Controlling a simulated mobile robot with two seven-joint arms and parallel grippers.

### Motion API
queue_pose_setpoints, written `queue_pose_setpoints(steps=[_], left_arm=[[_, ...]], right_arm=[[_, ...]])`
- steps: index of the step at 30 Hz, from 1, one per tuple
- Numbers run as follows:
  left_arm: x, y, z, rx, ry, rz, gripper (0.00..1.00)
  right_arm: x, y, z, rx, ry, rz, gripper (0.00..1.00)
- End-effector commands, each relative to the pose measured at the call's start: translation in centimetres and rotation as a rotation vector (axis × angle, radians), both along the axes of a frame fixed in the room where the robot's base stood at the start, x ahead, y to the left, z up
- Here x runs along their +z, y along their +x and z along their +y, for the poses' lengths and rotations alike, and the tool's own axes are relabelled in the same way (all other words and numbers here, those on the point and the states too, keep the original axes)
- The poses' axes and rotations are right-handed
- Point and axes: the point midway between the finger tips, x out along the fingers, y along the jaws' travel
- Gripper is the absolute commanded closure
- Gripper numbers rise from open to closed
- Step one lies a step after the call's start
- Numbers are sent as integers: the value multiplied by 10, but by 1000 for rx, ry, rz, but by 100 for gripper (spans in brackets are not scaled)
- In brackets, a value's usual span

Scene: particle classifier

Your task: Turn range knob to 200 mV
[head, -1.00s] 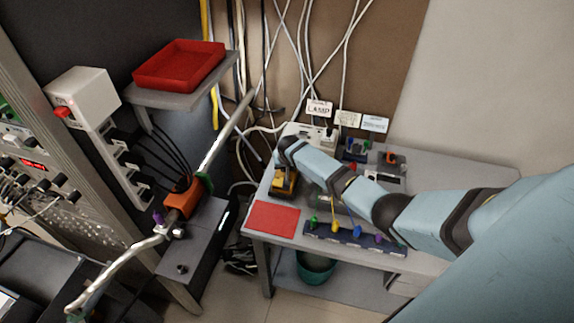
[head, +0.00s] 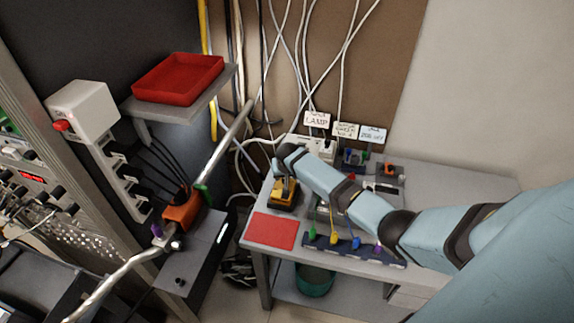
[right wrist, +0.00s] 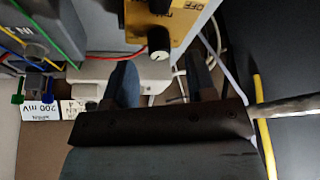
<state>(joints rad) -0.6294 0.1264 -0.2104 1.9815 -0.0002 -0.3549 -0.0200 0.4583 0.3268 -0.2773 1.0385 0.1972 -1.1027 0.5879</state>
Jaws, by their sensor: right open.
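The yellow device (head: 283,196) stands on the grey bench, left of its middle. In the right wrist view its yellow panel (right wrist: 186,22) shows at the top with an OFF mark. A black knob with a pale end (right wrist: 159,46) sticks out from the panel. My right gripper (right wrist: 161,72) is open, with one finger on each side of the knob's line; I cannot tell whether they touch it. In the head view my right gripper (head: 287,182) is over the device and partly hides it. A card reading 200 mV (right wrist: 40,111) appears upside down. My left gripper is out of view.
A red mat (head: 273,231) lies at the bench's front left, beside a dark strip with coloured leads (head: 345,248). Labelled cards, one reading LAMP (head: 316,119), stand behind. White cables (head: 308,65) hang at the back wall. A red tray (head: 178,93) sits on a shelf at left.

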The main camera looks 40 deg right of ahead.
Motion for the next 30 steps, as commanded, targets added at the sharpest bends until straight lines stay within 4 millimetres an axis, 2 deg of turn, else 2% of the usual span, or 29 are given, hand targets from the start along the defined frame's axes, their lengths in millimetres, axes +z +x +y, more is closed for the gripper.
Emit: queue_pose_setpoints(steps=[9, 15, 20, 30], left_arm=[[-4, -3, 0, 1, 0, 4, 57], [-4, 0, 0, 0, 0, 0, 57], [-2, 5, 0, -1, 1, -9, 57], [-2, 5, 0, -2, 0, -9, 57]], right_arm=[[65, -24, 12, 0, -1, -3, 48], [91, -34, 17, -1, 1, -1, 48], [99, -36, 18, -1, 0, -1, 48], [99, -37, 18, -1, 0, 0, 48]])
